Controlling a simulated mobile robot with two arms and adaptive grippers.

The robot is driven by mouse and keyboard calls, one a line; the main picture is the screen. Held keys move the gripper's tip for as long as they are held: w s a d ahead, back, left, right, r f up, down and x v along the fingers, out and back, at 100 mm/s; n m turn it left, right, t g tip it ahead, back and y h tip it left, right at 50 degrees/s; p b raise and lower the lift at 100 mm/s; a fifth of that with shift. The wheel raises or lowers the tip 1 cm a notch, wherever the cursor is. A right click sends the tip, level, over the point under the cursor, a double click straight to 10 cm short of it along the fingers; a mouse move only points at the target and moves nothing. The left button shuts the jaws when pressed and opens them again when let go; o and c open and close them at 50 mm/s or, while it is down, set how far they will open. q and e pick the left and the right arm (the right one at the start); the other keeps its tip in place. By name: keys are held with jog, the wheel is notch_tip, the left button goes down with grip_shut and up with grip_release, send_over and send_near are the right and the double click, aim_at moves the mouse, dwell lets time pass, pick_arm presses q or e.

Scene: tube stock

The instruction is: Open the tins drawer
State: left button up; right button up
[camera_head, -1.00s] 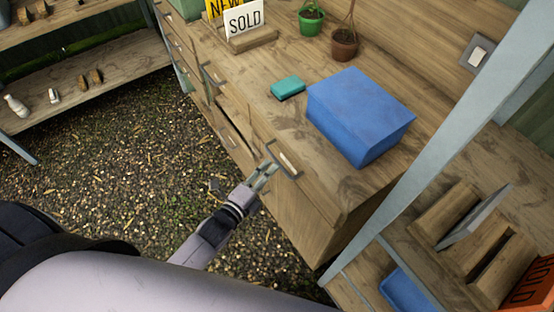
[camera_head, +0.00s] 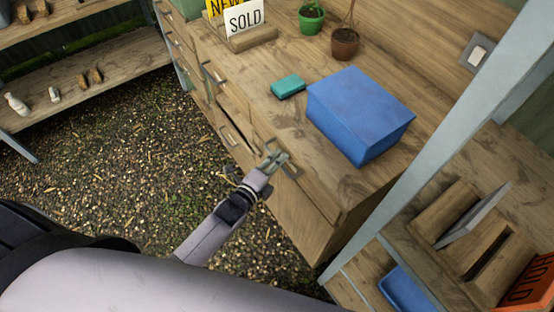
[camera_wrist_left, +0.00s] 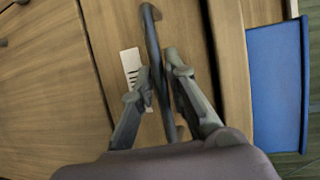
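The drawer (camera_head: 312,189) at the right end of the wooden counter has a dark metal bar handle (camera_head: 291,172); its front looks closed. My left gripper (camera_head: 275,158) is at this handle. A white label (camera_wrist_left: 131,66) with dark print sits beside the handle, partly hidden and unreadable, so I cannot read the drawer's name. My right gripper is not in view.
A blue box (camera_head: 352,118) and a small teal block (camera_head: 288,87) stand on the counter (camera_head: 300,128) above the drawer. A pale post (camera_head: 440,150) rises at the right. More drawers lie to the left, with a dark gap at one. The gravel floor (camera_head: 130,150) in front is clear.

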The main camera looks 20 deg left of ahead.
pick_arm(q)
grip_shut()
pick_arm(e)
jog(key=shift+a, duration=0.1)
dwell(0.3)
pick_arm(q)
jog(key=shift+s, duration=0.1)
jog(key=s+a+p, duration=0.1)
jog(key=s+a, duration=0.8)
jog(key=s, duration=0.3)
jog(key=s+a+p, duration=0.2)
jog(key=s+a, duration=0.8)
jog(key=s, duration=0.2)
jog(key=shift+s+a, duration=0.15)
jog(key=shift+s, duration=0.15)
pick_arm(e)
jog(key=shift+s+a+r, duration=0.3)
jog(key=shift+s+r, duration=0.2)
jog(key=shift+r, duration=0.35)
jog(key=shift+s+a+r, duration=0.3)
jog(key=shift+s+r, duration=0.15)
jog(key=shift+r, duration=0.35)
